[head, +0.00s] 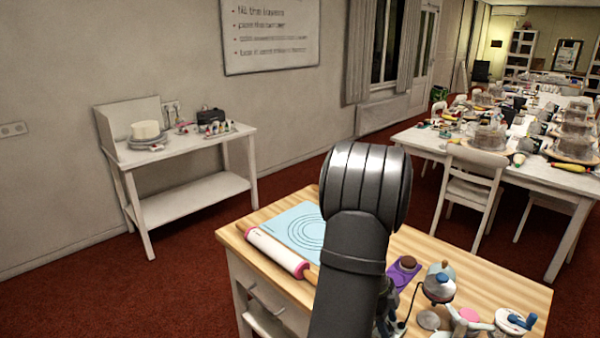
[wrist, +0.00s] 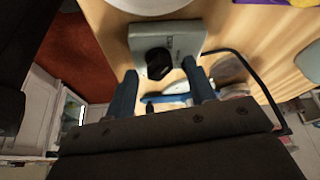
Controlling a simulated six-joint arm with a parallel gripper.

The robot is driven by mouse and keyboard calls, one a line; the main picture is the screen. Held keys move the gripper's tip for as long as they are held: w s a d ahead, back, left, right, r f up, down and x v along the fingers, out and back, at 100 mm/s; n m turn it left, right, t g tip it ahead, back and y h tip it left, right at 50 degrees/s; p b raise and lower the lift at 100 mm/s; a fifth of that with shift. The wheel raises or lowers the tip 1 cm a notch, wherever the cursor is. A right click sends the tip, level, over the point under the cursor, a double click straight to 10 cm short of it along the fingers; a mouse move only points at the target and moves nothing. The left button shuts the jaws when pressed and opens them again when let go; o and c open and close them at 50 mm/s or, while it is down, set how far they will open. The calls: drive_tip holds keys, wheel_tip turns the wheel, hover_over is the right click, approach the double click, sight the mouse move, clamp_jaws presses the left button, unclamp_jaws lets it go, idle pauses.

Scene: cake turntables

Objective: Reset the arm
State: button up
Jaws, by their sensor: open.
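My gripper (wrist: 159,69) shows in the wrist view with its two dark blue-grey fingers apart, open, with no object held between them. Beyond the fingertips is a grey box-like base (wrist: 182,38) with a dark round part (wrist: 158,63) on its front. It stands on the wooden table (wrist: 110,38). A blue and white item shows behind and between the fingers; I cannot tell what it is. In the head view my dark arm rises in front of the wooden table (head: 405,243) and hides part of it, and the gripper is not clearly visible there.
A pink-ended rolling pin (head: 275,252) and a light blue mat (head: 297,226) lie left of my arm. To its right are a purple item (head: 403,272), a silver and blue device (head: 438,284) and a white turntable-like item (head: 515,321). A chair (head: 470,188) stands behind.

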drive_tip(key=shift+m+g+y, duration=0.3)
drive_tip(key=shift+m+g, duration=0.1)
drive_tip(key=shift+m, duration=0.8)
drive_tip(key=n+t, duration=0.1)
drive_tip(key=n, duration=0.1)
drive_tip(key=n+h, duration=0.1)
drive_tip(key=n, duration=0.2)
drive_tip(key=shift+s+n+t, duration=0.1)
drive_tip(key=shift+n+t, duration=0.2)
drive_tip(key=shift+t, duration=0.1)
drive_tip(key=n+t, duration=0.2)
drive_tip(key=n, duration=0.3)
drive_tip(key=shift+s+n, duration=0.15)
drive_tip(key=shift+n, duration=0.15)
drive_tip(key=shift+a+r, duration=0.1)
drive_tip(key=shift+r, duration=0.05)
drive_tip(key=shift+a+r+n, duration=0.25)
drive_tip(key=shift+r+n, duration=0.05)
drive_tip(key=shift+r, duration=0.35)
